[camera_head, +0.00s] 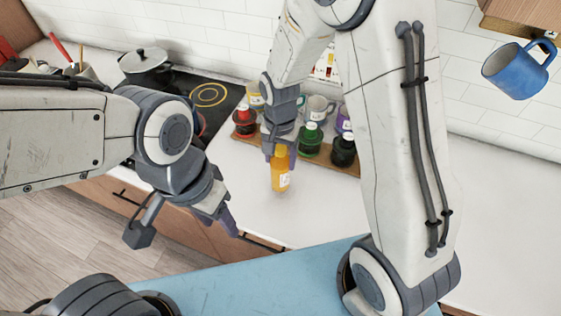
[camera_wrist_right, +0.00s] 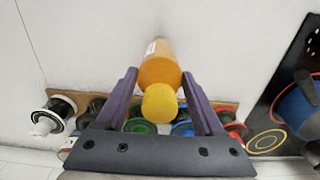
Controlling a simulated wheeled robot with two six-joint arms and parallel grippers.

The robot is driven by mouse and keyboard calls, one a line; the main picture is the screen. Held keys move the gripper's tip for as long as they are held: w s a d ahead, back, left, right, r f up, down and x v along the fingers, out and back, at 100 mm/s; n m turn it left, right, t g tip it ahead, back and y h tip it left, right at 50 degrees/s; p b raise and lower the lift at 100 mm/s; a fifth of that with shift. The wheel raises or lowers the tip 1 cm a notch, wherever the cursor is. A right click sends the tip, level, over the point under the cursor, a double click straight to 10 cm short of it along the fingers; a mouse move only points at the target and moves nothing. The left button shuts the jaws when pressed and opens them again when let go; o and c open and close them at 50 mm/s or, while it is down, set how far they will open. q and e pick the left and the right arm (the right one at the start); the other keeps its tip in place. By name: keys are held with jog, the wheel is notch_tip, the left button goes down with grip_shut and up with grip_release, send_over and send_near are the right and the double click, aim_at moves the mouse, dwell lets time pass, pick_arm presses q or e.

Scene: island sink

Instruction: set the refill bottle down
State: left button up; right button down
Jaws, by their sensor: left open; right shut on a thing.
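The refill bottle (camera_head: 281,174) is orange with a pale label and hangs upright over the white counter, in front of a wooden board of bottles. In the right wrist view the bottle (camera_wrist_right: 160,65) shows its yellow cap between the two fingers. My right gripper (camera_head: 281,150) is shut on its upper part from above. I cannot tell whether its base touches the counter. My left gripper (camera_head: 231,224) is open and empty, over the counter's front edge, lower left of the bottle.
A wooden board (camera_head: 250,139) holds a red bottle (camera_head: 244,120), a green bottle (camera_head: 309,139), a black bottle (camera_head: 343,150) and mugs. A pot (camera_head: 146,66) stands on the stove at the left. A blue mug (camera_head: 517,71) hangs at upper right. Counter around the bottle is clear.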

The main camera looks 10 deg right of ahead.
jog(key=shift+f+p, duration=0.3)
jog(key=shift+f, duration=1.2)
jog(key=shift+f, duration=0.15)
grip_release()
